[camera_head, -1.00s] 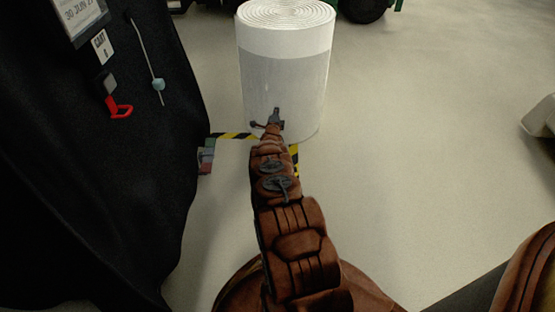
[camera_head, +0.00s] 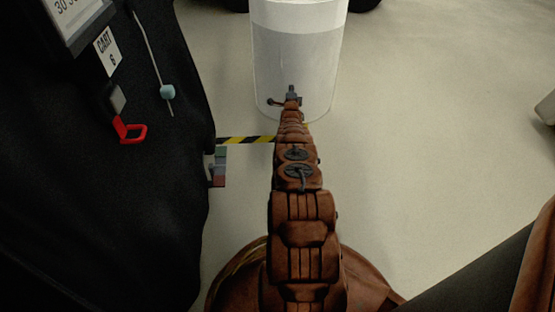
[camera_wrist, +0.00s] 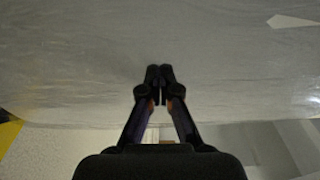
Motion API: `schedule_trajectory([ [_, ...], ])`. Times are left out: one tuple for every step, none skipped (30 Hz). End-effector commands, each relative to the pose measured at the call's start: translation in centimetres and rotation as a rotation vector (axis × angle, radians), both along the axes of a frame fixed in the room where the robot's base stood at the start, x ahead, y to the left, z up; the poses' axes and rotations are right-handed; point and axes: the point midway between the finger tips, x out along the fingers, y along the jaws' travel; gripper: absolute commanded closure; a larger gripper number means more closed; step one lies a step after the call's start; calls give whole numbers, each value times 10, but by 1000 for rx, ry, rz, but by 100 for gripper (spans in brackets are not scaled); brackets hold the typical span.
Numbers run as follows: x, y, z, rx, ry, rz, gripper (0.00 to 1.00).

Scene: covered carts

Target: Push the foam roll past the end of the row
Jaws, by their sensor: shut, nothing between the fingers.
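The foam roll (camera_head: 297,55) is a white upright cylinder with a clear wrap around its lower part. It stands on the floor at the top middle of the head view, its top cut off by the frame edge. My gripper (camera_head: 291,92) is shut and empty, at the lower part of the roll's near side. In the wrist view the roll's wrapped wall (camera_wrist: 70,60) fills the upper part, and my closed fingertips (camera_wrist: 160,72) are against it or very close; I cannot tell if they touch.
A cart under a black cover (camera_head: 120,210) stands close on the left, with a "CART 6" tag (camera_head: 107,50) and a red hook (camera_head: 130,131). Yellow-black tape (camera_head: 248,140) runs along the floor from the cart towards my arm. The floor (camera_head: 440,130) to the right is open.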

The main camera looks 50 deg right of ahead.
Motion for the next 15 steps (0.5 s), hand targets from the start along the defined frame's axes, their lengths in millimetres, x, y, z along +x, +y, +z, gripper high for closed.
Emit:
schedule_trajectory([
  [-4,-5,0,-2,0,-1,100],
  [-5,-6,0,-2,0,-1,100],
  [-6,-7,0,-2,-1,0,100],
  [-6,-7,1,-1,-1,0,100],
  [-6,-8,1,-1,-1,0,100],
  [-7,-8,1,-1,-1,-1,100],
  [-8,-9,1,-1,-1,-2,100],
  [-8,-9,1,-1,1,-2,100],
  [-8,-8,1,-1,1,-1,100],
  [-7,-8,1,-1,1,-1,100],
  [-7,-8,1,-1,1,-1,100],
  [-7,-8,1,-1,1,-1,100],
  [-7,-8,0,-1,1,-1,100],
  [-7,-8,0,0,1,-1,100],
  [-7,-8,0,0,1,-1,100],
])
